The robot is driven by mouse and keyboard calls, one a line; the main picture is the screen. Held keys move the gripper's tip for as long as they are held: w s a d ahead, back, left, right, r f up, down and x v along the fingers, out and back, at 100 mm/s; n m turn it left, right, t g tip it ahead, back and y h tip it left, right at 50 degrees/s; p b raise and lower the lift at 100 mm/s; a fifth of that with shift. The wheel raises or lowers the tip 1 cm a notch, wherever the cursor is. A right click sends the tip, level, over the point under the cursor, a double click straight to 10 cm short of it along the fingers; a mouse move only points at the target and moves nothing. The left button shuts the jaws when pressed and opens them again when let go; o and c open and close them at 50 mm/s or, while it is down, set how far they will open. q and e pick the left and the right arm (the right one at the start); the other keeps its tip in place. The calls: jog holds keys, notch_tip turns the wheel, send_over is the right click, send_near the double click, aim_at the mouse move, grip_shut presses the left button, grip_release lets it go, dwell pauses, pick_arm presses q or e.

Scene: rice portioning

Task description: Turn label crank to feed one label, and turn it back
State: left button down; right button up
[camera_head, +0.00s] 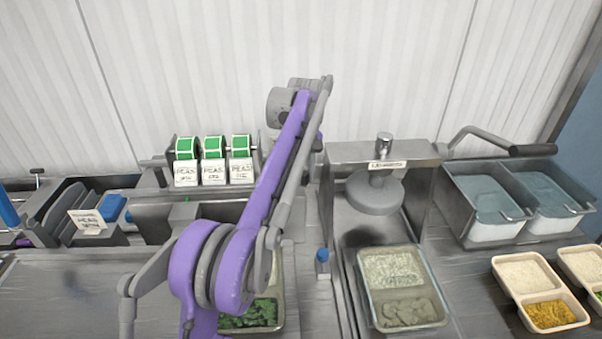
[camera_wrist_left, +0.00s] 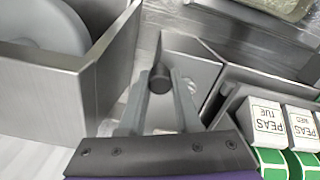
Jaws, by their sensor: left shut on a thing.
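The label dispenser holds three green-and-white label rolls (camera_head: 213,148) in a row at the back, left of my arm. White PEAS labels (camera_head: 213,174) hang at their fronts; PEAS labels (camera_wrist_left: 268,120) also show at the right in the wrist view. My left gripper (camera_wrist_left: 160,84) is shut on the dark, round crank knob (camera_wrist_left: 160,76), which sits between its two grey fingers. The rest of the crank is hard to make out. In the head view my purple left arm hides the crank and most of the gripper. My right gripper is not in view.
A steel press (camera_head: 378,152) stands right of my arm, close beside the gripper. A tray of rice (camera_head: 441,312) lies before it, and a tray with greens (camera_head: 280,318) is partly behind my arm. Two blue-grey bins (camera_head: 478,234) stand at right. The counter at front left is clear.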

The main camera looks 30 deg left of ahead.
pick_arm(q)
jog(key=shift+w+a+r+n, duration=0.1)
jog(key=shift+w+n, duration=0.45)
jog(key=shift+n, duration=0.35)
jog(key=n, duration=0.2)
jog(key=w+a+n, duration=0.1)
jog(key=n, duration=0.1)
jog(key=w+n, duration=0.1)
jog(key=n, duration=0.1)
jog(key=shift+w+a, duration=0.15)
jog(key=shift+a, duration=0.1)
jog(key=shift+w+a+n, duration=0.2)
jog(key=shift+a+n, duration=0.1)
jog(key=shift+n, duration=0.55)
jog(key=shift+w+a+n, duration=0.2)
jog(key=shift+a+n, duration=0.05)
jog(key=shift+n, duration=0.6)
jog(key=c, duration=0.6)
grip_release()
